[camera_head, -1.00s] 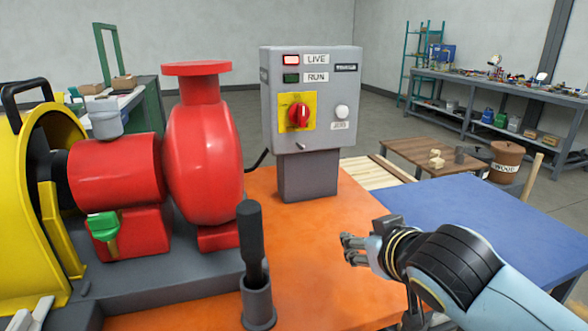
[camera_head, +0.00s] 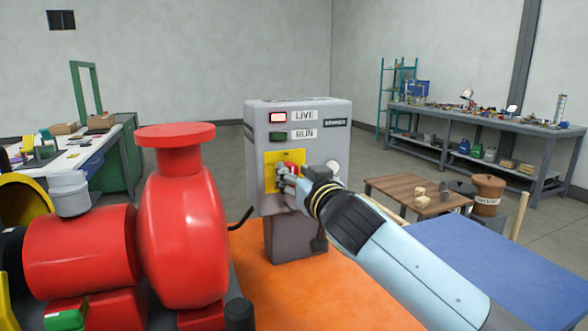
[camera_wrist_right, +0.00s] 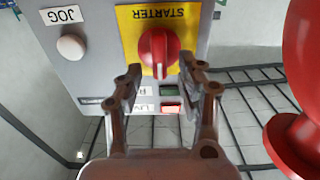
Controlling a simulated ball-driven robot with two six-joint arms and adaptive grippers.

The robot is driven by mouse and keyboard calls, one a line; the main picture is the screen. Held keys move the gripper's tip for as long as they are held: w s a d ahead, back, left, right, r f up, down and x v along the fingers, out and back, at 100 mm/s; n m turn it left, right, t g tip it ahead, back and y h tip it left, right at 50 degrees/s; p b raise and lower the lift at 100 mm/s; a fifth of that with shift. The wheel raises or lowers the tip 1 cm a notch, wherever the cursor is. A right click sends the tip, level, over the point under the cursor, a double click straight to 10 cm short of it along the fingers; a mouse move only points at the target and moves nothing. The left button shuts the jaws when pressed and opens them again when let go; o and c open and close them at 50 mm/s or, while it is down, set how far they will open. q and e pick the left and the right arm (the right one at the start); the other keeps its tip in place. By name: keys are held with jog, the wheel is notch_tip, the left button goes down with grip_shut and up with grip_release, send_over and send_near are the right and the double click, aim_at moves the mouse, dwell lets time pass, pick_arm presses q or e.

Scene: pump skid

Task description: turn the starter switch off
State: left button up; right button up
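The starter switch is a red knob (camera_wrist_right: 158,52) on a yellow plate (camera_wrist_right: 128,30) marked STARTER, on the front of the grey control box (camera_head: 257,120). In the wrist view, which shows the box upside down, the knob's grip bar runs nearly up and down. My right gripper (camera_head: 289,172) is at the switch and partly hides it in the head view. In the wrist view its two fingers (camera_wrist_right: 160,84) are apart, with the knob in line with the gap between them. I cannot tell whether they touch it. My left gripper is not in view.
The LIVE lamp (camera_head: 277,118) looks lit; the RUN lamp (camera_head: 277,136) is dark green. A white JOG button (camera_wrist_right: 71,47) sits beside the switch. The red pump (camera_head: 180,235) stands left of the box. A blue surface (camera_head: 480,255) is clear at the right.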

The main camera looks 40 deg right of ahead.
jog(key=shift+w+d, duration=0.15)
jog(key=shift+w, duration=0.4)
jog(key=shift+c, duration=0.3)
jog(key=shift+s, duration=0.1)
jog(key=shift+c, duration=1.2)
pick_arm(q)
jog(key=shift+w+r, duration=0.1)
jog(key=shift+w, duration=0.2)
pick_arm(e)
grip_shut()
